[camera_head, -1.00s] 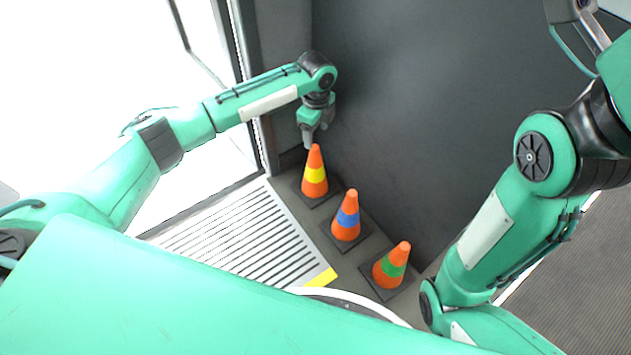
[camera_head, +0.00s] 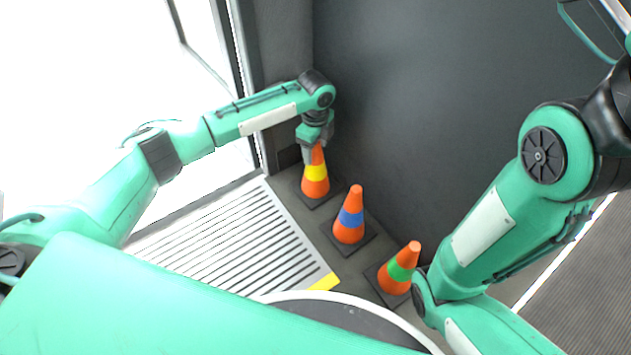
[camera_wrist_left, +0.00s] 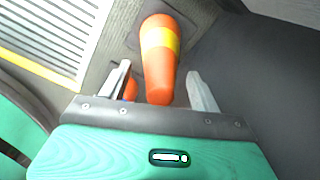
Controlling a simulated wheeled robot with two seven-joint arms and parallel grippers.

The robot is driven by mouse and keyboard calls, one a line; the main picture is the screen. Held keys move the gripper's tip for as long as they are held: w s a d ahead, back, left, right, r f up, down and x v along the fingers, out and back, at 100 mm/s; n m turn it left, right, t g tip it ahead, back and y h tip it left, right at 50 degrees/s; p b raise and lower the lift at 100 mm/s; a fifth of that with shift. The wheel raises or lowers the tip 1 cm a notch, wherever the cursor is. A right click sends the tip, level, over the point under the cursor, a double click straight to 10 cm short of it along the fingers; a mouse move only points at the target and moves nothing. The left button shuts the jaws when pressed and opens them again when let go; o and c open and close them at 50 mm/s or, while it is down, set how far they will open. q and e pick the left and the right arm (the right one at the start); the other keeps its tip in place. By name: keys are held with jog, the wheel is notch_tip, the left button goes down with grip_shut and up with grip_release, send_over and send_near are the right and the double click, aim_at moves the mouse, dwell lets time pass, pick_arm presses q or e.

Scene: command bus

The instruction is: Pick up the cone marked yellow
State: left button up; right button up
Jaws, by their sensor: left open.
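The orange cone with a yellow band (camera_head: 315,174) stands upright on its dark square base, farthest back of the three cones. My left gripper (camera_head: 312,155) is over its top, with the cone's tip between the fingers. In the left wrist view the yellow-banded cone (camera_wrist_left: 159,60) reaches up between the two open fingers of the left gripper (camera_wrist_left: 161,88), with a gap on each side. The fingers have not closed on it. My right arm shows at the right of the head view, but its gripper is out of view.
A blue-banded cone (camera_head: 349,215) and a green-banded cone (camera_head: 400,268) stand in a row toward the front right. A dark wall (camera_head: 420,110) rises close behind the cones. A striped floor plate (camera_head: 230,235) with a yellow edge lies to the left, beside a bright opening.

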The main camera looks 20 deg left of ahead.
pick_arm(q)
grip_shut()
dwell(0.3)
